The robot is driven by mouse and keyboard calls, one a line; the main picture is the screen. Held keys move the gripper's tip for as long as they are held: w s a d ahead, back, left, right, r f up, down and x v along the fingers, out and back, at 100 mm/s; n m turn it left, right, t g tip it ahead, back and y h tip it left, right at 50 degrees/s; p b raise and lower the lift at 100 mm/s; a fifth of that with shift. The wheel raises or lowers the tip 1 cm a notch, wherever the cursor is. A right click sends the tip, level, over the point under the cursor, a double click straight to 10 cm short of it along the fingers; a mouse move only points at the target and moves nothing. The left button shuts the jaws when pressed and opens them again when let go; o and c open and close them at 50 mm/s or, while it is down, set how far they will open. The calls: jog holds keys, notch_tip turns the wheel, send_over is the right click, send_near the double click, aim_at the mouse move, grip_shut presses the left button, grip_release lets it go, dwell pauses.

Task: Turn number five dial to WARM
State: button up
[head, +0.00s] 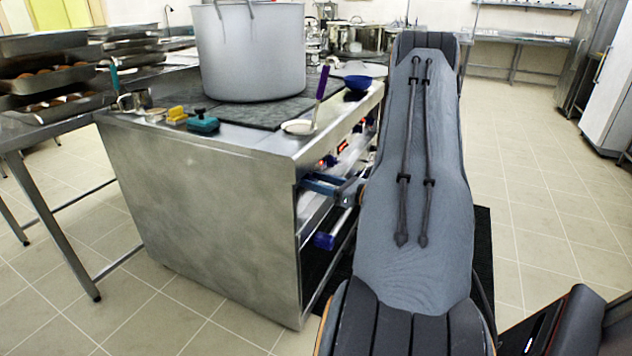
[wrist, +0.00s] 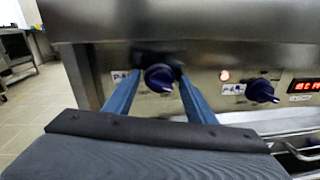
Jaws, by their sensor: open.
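A dark blue dial (wrist: 158,78) sits on the steel front panel of the stove, left of centre in the wrist view. A small label (wrist: 119,76) is partly visible to its left; its number is too blurred to read surely. My gripper (wrist: 159,85) is open, with one blue finger on each side of this dial. I cannot tell whether the fingers touch it. The dial's setting marks cannot be read. In the head view my gripper (head: 322,184) is at the stove's front, and the dial is hidden there.
A second blue dial (wrist: 262,91) stands to the right, with a lit red lamp (wrist: 224,76) and a red display (wrist: 305,86) nearby. A handle rail (wrist: 300,152) runs below. A large pot (head: 250,50) and a purple-handled ladle (head: 320,97) are on the stove top.

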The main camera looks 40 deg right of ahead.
jog(key=c, duration=1)
jog(key=shift+n, duration=0.3)
jog(key=n+b, duration=0.1)
jog(key=n, duration=0.2)
jog(key=n+b, duration=0.2)
jog(key=n, duration=0.2)
jog(key=n+b, duration=0.2)
jog(key=n, duration=0.1)
jog(key=shift+a+f+y, duration=0.15)
jog(key=shift+f+y, duration=0.1)
jog(key=shift+y, duration=0.15)
jog(key=shift+n, duration=0.3)
jog(key=o, duration=1)
